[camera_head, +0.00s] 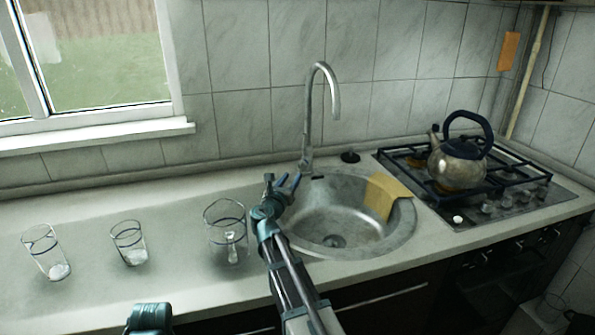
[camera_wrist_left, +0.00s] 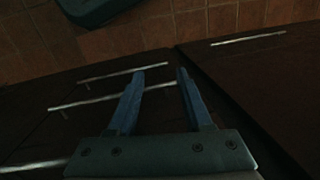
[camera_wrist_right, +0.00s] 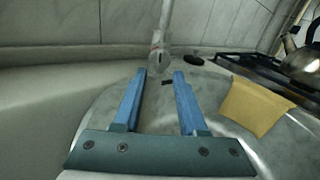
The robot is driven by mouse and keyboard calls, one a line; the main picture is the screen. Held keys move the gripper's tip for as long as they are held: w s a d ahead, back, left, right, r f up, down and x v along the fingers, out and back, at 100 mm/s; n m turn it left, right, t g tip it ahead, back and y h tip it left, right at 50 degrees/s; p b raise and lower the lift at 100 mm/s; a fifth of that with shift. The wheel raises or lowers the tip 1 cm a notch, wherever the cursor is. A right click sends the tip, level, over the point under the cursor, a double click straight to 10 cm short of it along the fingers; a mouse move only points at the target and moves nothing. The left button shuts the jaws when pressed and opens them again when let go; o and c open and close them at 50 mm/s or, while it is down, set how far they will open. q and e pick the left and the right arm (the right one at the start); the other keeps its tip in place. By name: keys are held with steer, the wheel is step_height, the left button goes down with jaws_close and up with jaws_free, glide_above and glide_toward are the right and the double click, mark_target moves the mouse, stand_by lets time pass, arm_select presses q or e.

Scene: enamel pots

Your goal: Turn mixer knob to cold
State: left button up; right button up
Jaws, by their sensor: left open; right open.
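The mixer is a tall gooseneck tap (camera_head: 309,110) at the back edge of the round metal sink (camera_head: 400,232). Its base (camera_wrist_right: 157,60) shows straight ahead between my fingertips in the right wrist view. I cannot make out a separate knob clearly or tell its setting. My right gripper (camera_head: 283,182) is open and empty at the sink's left rim, just in front and left of the tap base, apparently apart from it. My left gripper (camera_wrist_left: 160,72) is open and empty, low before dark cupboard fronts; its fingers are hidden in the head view.
Several glasses stand on the counter, the nearest (camera_head: 226,238) just left of my right arm. A yellow cloth (camera_head: 381,196) hangs over the sink's right rim. A black plug (camera_head: 350,156) lies behind the sink. A kettle (camera_head: 459,162) stands on the stove at right.

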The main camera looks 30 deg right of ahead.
mark_target(299, 167)
steer(key=x, duration=0.7)
jaws_close()
